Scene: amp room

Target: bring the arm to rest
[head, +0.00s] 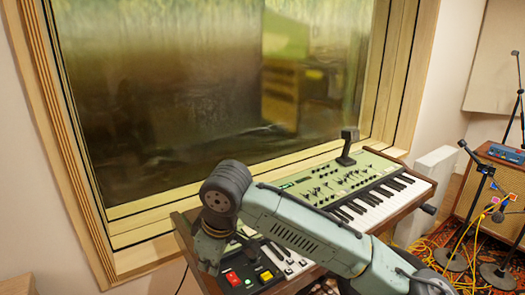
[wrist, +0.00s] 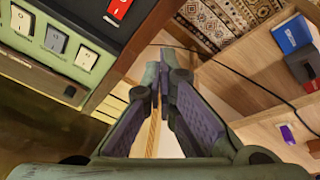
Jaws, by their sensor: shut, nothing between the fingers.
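My gripper (wrist: 159,78) shows in the wrist view with its two fingers together and nothing held between them. In the head view my arm reaches in from the lower right, across the front of the green synthesizer (head: 318,186), and bends downward at its left end. The fingertips cannot be made out there.
The synthesizer has white and black keys (head: 385,200) and an upright black lever (head: 347,145). A red button (head: 232,278) and a yellow button (head: 266,276) sit near my arm. A wood-framed window (head: 180,110) is behind. Cables (head: 465,245) and stands crowd the right.

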